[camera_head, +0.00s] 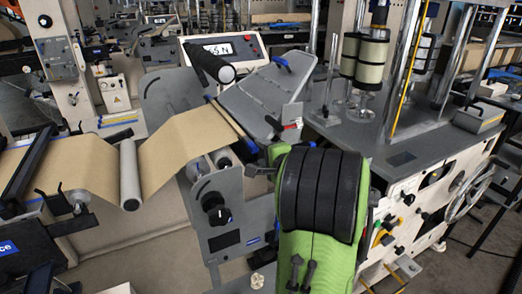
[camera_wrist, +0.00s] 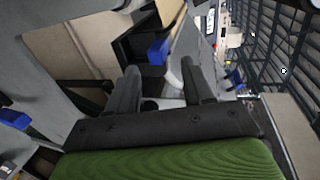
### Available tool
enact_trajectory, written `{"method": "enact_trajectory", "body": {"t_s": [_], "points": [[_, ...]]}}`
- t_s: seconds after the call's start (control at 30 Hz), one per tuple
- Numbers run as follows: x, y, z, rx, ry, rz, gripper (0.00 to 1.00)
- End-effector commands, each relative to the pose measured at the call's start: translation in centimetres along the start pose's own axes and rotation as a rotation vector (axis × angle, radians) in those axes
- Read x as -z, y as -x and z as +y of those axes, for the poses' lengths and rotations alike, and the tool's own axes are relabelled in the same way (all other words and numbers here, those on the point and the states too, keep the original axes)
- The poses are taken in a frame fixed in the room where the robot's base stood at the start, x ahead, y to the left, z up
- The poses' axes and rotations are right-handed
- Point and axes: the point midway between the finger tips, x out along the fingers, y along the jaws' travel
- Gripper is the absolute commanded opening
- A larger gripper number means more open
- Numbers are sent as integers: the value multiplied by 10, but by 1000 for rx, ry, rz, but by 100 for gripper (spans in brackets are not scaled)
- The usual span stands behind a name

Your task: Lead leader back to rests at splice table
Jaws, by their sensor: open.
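The leader is the brown kraft web (camera_head: 185,138). In the head view it runs from the left, dips under a pale roller (camera_head: 130,174) and rises to the lower left edge of the grey tilted splice table (camera_head: 268,98). Its end lies along that edge. Small blue-tipped pieces (camera_head: 280,62) sit at the table's edges; I cannot tell whether they are the rests. My gripper (camera_wrist: 163,84) is open in the wrist view, with no web between its fingers. A blue piece (camera_wrist: 158,50) shows beyond the gap. In the head view my green arm largely hides the gripper, just right of the table's lower end.
A grey side plate with a black knob (camera_head: 215,208) stands left of my arm. A red-topped lever (camera_head: 291,126) stands close to it. On the right is a cabinet top (camera_head: 385,150) with posts and cylinders. A control box (camera_head: 225,48) stands behind the table.

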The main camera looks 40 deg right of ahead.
Motion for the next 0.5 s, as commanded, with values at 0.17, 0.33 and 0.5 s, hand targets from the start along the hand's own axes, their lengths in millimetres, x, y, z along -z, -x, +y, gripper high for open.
{"method": "enact_trajectory", "body": {"t_s": [0.17,0.33,0.5], "points": [[-2,-25,-1,-6,1,-4,51],[-2,-48,-1,-4,2,-3,51],[-2,-66,0,-4,2,-4,51]]}}
